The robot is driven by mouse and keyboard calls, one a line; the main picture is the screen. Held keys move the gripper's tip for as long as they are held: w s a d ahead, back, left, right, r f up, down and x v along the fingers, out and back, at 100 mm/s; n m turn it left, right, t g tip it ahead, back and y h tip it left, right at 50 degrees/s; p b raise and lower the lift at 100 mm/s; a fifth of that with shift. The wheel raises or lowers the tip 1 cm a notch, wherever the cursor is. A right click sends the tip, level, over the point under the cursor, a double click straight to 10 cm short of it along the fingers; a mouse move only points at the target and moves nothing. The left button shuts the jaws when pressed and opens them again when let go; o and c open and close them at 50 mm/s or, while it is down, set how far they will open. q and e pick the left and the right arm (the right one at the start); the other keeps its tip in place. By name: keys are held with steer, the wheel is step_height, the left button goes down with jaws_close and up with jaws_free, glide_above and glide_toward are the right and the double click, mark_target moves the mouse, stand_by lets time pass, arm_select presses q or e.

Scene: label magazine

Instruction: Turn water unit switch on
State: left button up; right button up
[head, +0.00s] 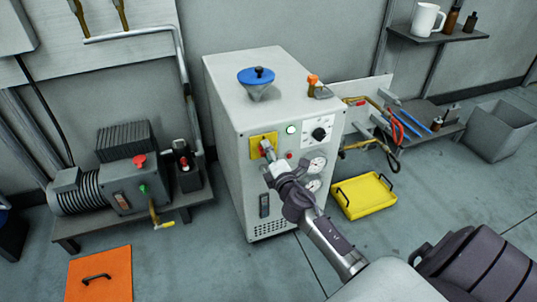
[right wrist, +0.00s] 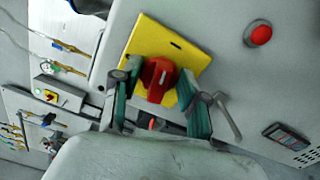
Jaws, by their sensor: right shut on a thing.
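The water unit (head: 222,110) is a pale grey cabinet in the middle of the head view. A yellow switch plate (head: 255,140) sits on its front, and this plate (right wrist: 145,40) fills the upper middle of the right wrist view. A red rotary switch (right wrist: 157,78) with a pale mark stands on the plate. My right gripper (head: 268,156) reaches the switch from the front. In the right wrist view its two fingers (right wrist: 159,86) stand on either side of the red switch, shut on it. The gripper mostly hides the switch in the head view. My left gripper is out of view.
A pale green lamp (head: 291,129), a black dial (head: 319,134) and gauges (head: 317,165) are beside the switch. A blue-capped funnel (head: 257,77) tops the cabinet. A pump (head: 125,185) stands left; a yellow tray (head: 362,196) lies right. Floor in front is largely open.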

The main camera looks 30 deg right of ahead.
steer(key=shift+m, duration=0.4)
steer(key=shift+d+m, duration=0.1)
steer(key=shift+m, duration=0.8)
steer(key=o, duration=1.1)
steer(key=shift+s, duration=0.1)
steer(key=v, duration=1.2)
